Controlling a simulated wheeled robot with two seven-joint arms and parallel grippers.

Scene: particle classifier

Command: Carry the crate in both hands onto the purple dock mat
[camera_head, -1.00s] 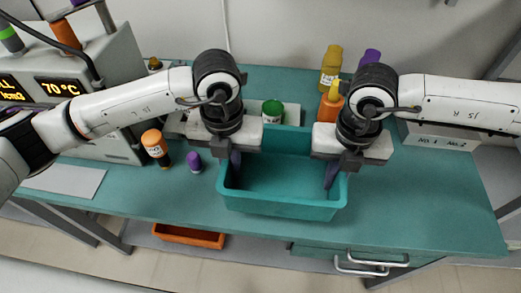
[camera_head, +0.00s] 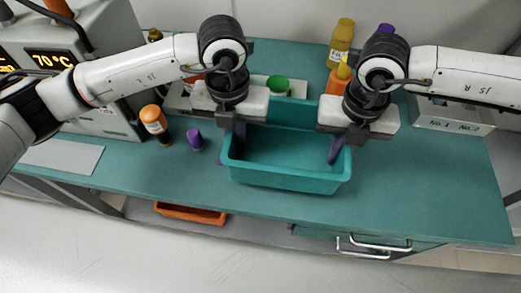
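The teal crate (camera_head: 290,181) stands upright on or just above the teal worktop; I cannot tell if its base touches. It looks empty. My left gripper (camera_head: 239,138) is at its left wall and my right gripper (camera_head: 337,148) at its right wall. One dark finger of each shows inside the crate, close to the wall; the outer fingers are hidden, so I cannot tell if either is shut on the wall.
A purple-capped bottle (camera_head: 195,139) and an orange bottle (camera_head: 154,120) stand left of the crate. Behind are a green cap (camera_head: 277,85) and a yellow bottle (camera_head: 341,36). The worktop (camera_head: 430,190) is clear to the right. An orange bin (camera_head: 190,212) is below.

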